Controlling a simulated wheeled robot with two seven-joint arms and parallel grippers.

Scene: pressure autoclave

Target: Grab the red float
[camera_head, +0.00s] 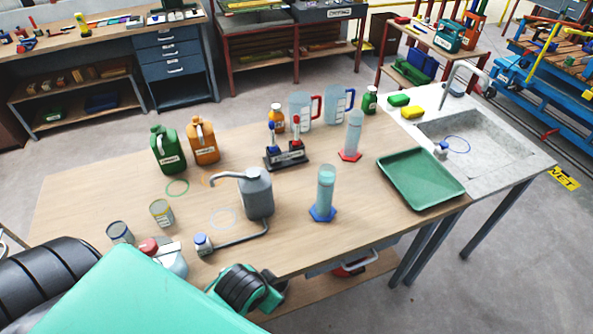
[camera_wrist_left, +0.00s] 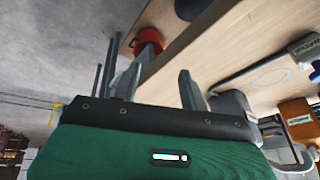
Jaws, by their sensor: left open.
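The red float (camera_head: 296,145) stands upright in a small dark rack (camera_head: 286,162) in the middle of the bench, beside a blue-topped float (camera_head: 270,128). My left gripper (camera_wrist_left: 166,60) shows in the left wrist view, open, with nothing visible between its fingers. Its fingers are not clearly visible in the head view, where my teal arm covers the lower left, well short of the rack. The red float cannot be made out in the wrist view. My right gripper is not in view.
A grey dispenser can (camera_head: 257,192) stands left of the rack. Cylinders with a blue foot (camera_head: 323,213) and a red foot (camera_head: 350,156) stand to its right. Green (camera_head: 166,148) and orange (camera_head: 201,140) jugs stand behind left. A green tray (camera_head: 421,178) lies near the sink.

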